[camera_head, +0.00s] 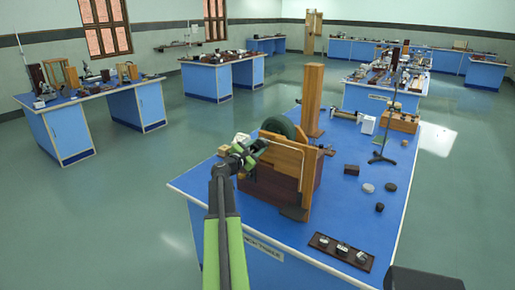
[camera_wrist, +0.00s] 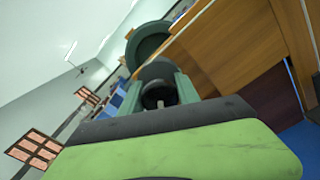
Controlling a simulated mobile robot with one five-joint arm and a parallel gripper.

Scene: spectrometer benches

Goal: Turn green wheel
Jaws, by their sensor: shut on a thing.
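The dark green wheel (camera_head: 278,127) is mounted on a wooden apparatus (camera_head: 290,160) on the nearest blue bench. Part of its rim shows above the wood in the wrist view (camera_wrist: 150,42). My gripper (camera_head: 259,147) is at the left side of the apparatus, just below and left of the wheel. In the wrist view my gripper (camera_wrist: 157,92) is shut on a dark rounded knob (camera_wrist: 157,94) between its fingers. How the knob joins the wheel is hidden.
A tall wooden post (camera_head: 313,100) stands behind the wheel. A tray of small parts (camera_head: 341,251) lies at the bench's front edge. Several small dark pieces and a metal stand (camera_head: 382,157) are to the right. Bare blue bench top (camera_head: 345,205) lies right of the apparatus.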

